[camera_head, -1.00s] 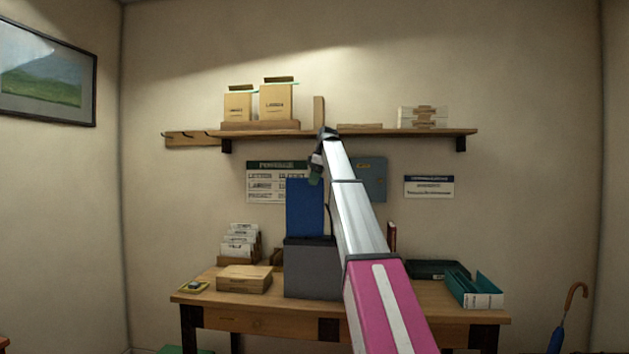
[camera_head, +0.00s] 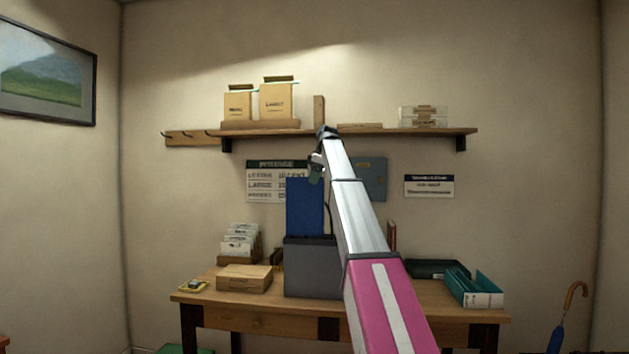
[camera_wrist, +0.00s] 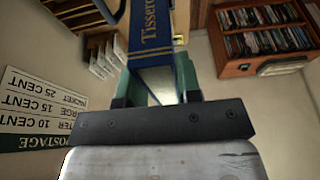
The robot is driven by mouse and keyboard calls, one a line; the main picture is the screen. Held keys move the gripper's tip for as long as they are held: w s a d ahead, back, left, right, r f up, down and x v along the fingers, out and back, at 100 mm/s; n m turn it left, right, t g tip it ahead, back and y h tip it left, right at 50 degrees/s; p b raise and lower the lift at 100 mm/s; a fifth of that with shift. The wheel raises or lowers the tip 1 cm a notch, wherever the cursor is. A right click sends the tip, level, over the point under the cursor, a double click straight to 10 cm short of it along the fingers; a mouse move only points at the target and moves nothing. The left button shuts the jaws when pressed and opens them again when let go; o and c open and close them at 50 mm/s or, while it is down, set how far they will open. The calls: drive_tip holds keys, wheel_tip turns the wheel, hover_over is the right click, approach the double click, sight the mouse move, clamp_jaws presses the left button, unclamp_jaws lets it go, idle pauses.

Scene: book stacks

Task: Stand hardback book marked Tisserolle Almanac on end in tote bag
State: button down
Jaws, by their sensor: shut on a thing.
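The blue hardback book (camera_head: 305,206) stands upright, its lower end hidden behind the front wall of the grey tote bag (camera_head: 312,268) on the desk. In the wrist view the book (camera_wrist: 152,45) shows gold lettering that begins "Tissero". My gripper (camera_head: 316,172) is at the book's top end in the head view. In the wrist view my gripper's green fingers (camera_wrist: 156,88) are shut on the book, one on each side. Whether the book's lower end touches the bag's floor is hidden.
On the desk (camera_head: 225,312), a wooden box (camera_head: 244,279) and a card rack (camera_head: 240,245) are left of the bag. A teal file holder (camera_head: 474,288) and a dark tray (camera_head: 437,268) are at right. A wall shelf (camera_head: 360,132) with boxes is above.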

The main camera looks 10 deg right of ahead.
sight(314, 210)
drive_tip(key=shift+f, duration=0.15)
drive_tip(key=shift+f, duration=1.3)
drive_tip(key=shift+f, duration=0.25)
drive_tip(key=shift+f, duration=1.25)
drive_tip(key=shift+f, duration=0.25)
drive_tip(key=shift+f, duration=1.25)
drive_tip(key=shift+f, duration=0.1)
drive_tip(key=shift+f, duration=1.2)
drive_tip(key=shift+f, duration=0.45)
